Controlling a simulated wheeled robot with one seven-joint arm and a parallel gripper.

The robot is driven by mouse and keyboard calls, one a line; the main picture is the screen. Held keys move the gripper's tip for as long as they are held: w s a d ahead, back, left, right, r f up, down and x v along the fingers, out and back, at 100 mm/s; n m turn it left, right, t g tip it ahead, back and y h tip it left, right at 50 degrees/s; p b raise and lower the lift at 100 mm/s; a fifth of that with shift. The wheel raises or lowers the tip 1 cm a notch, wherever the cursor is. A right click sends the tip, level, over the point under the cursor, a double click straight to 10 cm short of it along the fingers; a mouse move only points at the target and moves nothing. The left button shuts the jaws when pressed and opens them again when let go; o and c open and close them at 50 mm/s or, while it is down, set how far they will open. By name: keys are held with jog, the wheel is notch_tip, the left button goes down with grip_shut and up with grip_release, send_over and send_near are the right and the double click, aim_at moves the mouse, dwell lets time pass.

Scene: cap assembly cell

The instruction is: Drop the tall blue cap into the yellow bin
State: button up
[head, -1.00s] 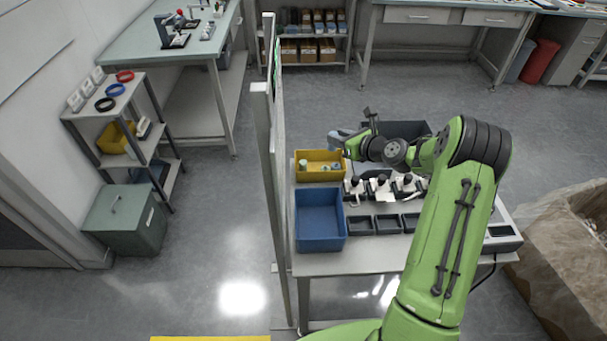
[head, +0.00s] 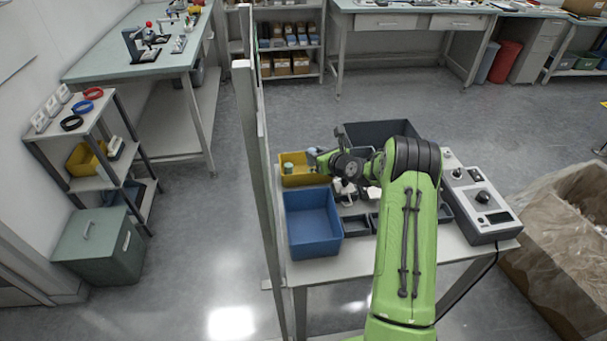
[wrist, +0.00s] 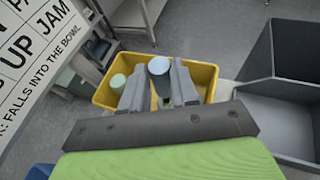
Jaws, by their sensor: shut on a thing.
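The tall blue cap (wrist: 159,67) is held between the two fingers of my gripper (wrist: 160,82) in the wrist view. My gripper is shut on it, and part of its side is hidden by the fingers. The yellow bin (wrist: 206,76) lies behind and below the fingertips in that view. In the head view the yellow bin (head: 300,181) stands at the back left of the table, and my gripper (head: 313,157) is over its right part. A pale green cap (wrist: 118,82) is inside the bin, left of the fingers.
A blue bin (head: 313,240) stands in front of the yellow one. A dark grey bin (wrist: 285,95) is to its right. A panel (head: 252,150) rises close along the table's left side. A control box (head: 485,205) is at the right. Another yellow bin sits on the left shelf.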

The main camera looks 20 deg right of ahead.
jog(key=o, duration=0.8)
jog(key=shift+o, duration=0.2)
jog(key=p+v, duration=0.1)
jog(key=v, duration=1.4)
jog(key=shift+s+r, duration=0.25)
jog(key=shift+s, duration=0.1)
